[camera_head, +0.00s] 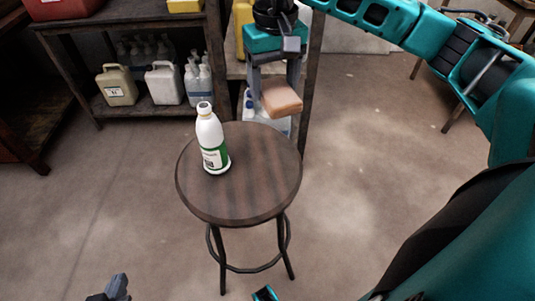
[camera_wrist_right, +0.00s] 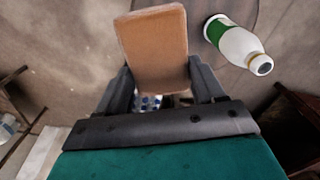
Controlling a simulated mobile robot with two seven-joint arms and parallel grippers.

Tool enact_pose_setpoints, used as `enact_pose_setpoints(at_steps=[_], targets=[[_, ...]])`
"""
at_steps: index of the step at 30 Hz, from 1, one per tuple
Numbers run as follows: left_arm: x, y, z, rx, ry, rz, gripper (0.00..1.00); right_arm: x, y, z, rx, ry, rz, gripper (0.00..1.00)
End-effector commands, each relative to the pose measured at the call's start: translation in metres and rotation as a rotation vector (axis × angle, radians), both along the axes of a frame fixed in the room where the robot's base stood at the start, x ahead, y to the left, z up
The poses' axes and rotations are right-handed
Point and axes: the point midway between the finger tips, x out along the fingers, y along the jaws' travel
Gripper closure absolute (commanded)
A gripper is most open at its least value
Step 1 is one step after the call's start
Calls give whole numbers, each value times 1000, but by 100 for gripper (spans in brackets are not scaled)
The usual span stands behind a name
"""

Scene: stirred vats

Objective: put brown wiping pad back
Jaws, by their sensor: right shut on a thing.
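The brown wiping pad (camera_head: 281,99) is held between the fingers of my right gripper (camera_head: 276,88), above and behind the round stool's far edge. In the right wrist view the pad (camera_wrist_right: 152,48) sits upright between the two dark fingers of the right gripper (camera_wrist_right: 160,88). It is clear of the stool seat in the head view. Only a small grey part of my left gripper (camera_head: 112,289) shows at the bottom edge, away from the stool; its jaws cannot be made out.
A white and green bottle (camera_head: 212,145) stands upright on the dark wooden stool (camera_head: 262,180). Behind are wooden shelves (camera_head: 130,14) with a beige jug (camera_head: 117,86), a white jug (camera_head: 164,84) and several clear bottles. The floor right of the stool is clear.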

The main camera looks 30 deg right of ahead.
Motion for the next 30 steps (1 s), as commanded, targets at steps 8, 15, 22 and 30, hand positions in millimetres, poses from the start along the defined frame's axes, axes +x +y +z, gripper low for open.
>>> enact_pose_setpoints(at_steps=[8, 15, 22, 30], targets=[[-1, 0, -16, 1, 4, -1, 100, -2, 0, -78, -1, 7, 0, 60], [-4, 0, -28, 1, 12, -1, 100, -1, 1, -132, 1, 4, 1, 60], [-5, 0, -30, 2, 13, -1, 100, -1, 0, -149, 0, 2, 1, 60], [-5, 1, -38, 2, 13, -1, 100, -1, 1, -186, 0, 3, 1, 60]])
